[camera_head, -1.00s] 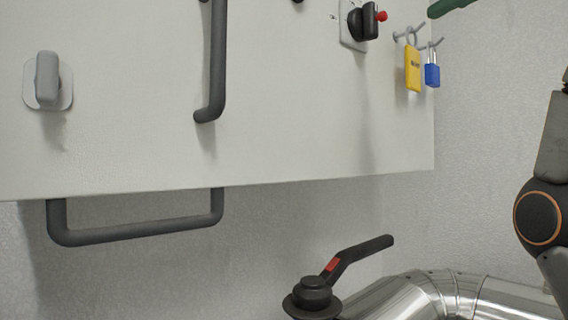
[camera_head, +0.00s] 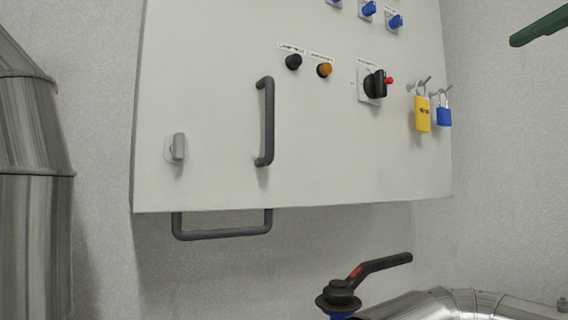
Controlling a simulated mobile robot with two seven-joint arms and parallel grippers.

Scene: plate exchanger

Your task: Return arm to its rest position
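Neither of my grippers shows in the head view, and no part of my arms is visible in it now. A light grey control cabinet (camera_head: 215,100) fills the middle of the view. A yellow padlock (camera_head: 422,114) and a blue padlock (camera_head: 444,116) hang from hooks at the cabinet's right side.
A dark bar handle (camera_head: 222,234) sticks out below the cabinet. A black valve lever (camera_head: 378,265) stands at the lower right beside a shiny metal pipe (camera_head: 440,304). A large metal-clad pipe (camera_head: 35,240) stands at the left. A green bar (camera_head: 540,27) enters at upper right.

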